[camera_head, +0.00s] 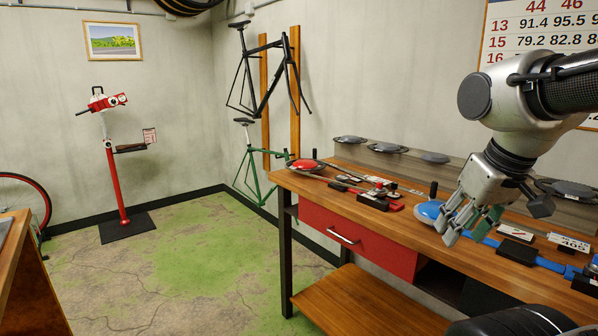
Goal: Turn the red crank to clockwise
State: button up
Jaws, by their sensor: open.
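The red crank (307,165) is a round red disc with a small black upright knob, near the left end of the wooden workbench. A rod or bar runs from it to the right along the bench top. My gripper (467,232) points down over the right part of the bench, with its fingers apart and nothing visible between them. It is well to the right of the red crank and appears close to a blue disc (428,211) with a black knob. I cannot tell whether it touches the blue parts.
The workbench (303,188) has a red drawer (357,239) and a lower shelf. Black and red blocks (372,201) lie between the discs. Several grey discs (387,148) line the back ledge. A red repair stand (114,172) stands far left. The floor between is clear.

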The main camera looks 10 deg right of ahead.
aim_at(305, 164)
jog(key=i+j+u, duration=0.25)
jog(key=i, duration=0.25)
jog(key=i+j+u, duration=0.25)
jog(key=i, duration=0.25)
jog(key=i+u, duration=0.25)
jog(key=i, duration=0.3)
jog(key=i+j+z, duration=0.1)
jog(key=i+z, duration=0.3)
jog(key=i+j+z, duration=0.2)
jog(key=i+z, duration=0.2)
jog(key=i+j+z, duration=0.65)
jog(key=j+z, duration=0.15)
